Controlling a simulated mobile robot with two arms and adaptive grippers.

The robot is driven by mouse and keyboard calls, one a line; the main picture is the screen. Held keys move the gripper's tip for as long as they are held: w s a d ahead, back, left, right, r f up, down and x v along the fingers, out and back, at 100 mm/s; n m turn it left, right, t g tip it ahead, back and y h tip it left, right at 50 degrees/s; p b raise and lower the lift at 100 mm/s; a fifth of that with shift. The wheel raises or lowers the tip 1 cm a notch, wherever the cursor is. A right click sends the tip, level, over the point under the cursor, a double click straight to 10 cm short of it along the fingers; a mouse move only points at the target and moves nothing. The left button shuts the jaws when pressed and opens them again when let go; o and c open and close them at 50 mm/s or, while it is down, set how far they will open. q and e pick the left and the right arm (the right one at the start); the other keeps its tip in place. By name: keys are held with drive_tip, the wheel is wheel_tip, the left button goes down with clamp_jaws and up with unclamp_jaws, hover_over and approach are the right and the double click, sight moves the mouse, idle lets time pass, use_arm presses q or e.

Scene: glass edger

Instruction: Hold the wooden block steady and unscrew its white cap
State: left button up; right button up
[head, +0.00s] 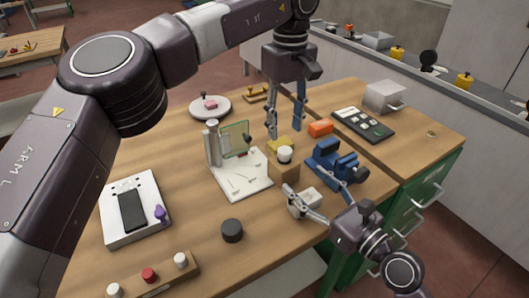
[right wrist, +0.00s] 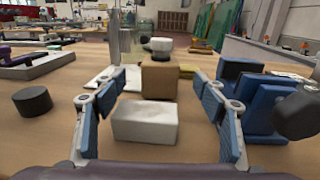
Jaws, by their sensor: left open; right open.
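The wooden block (head: 284,171) stands upright on the workbench with its white cap (head: 285,153) on top. In the right wrist view the block (right wrist: 160,78) and cap (right wrist: 161,45) are straight ahead, behind a white block (right wrist: 145,121). My left gripper (head: 285,133) is open, pointing down just above and behind the wooden block, apart from the cap as far as I can tell. My right gripper (head: 308,190) is open and low over the bench in front of the block. Its fingers (right wrist: 165,110) stand either side of the white block, with nothing gripped.
A blue vise (head: 336,164) stands close to the right of my right gripper. A white plate with a glass pane (head: 237,139) is left of the block. A black puck (head: 232,230) sits nearer the front edge. Bare wood lies between puck and white plate.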

sight(292, 168)
use_arm(q)
drive_tip(key=shift+w+r, duration=0.15)
use_arm(e)
drive_tip(key=shift+w+a+r, duration=0.1)
drive_tip(key=shift+w+a, duration=0.05)
drive_tip(key=shift+w, duration=0.1)
use_arm(q)
drive_tip(key=shift+s+d+r, duration=0.2)
drive_tip(key=shift+s+d, duration=0.05)
drive_tip(key=shift+s, duration=0.05)
use_arm(e)
drive_tip(key=shift+w+a+r, duration=0.2)
drive_tip(key=shift+w+a, duration=0.05)
drive_tip(key=shift+w, duration=0.05)
use_arm(q)
drive_tip(key=shift+w+a+f, duration=0.1)
use_arm(e)
drive_tip(key=x, duration=0.5)
drive_tip(key=shift+w+a+f, duration=0.1)
drive_tip(key=shift+w+a, duration=0.15)
drive_tip(key=shift+w, duration=0.1)
drive_tip(key=shift+w+a, duration=0.15)
drive_tip(key=shift+c, duration=0.6)
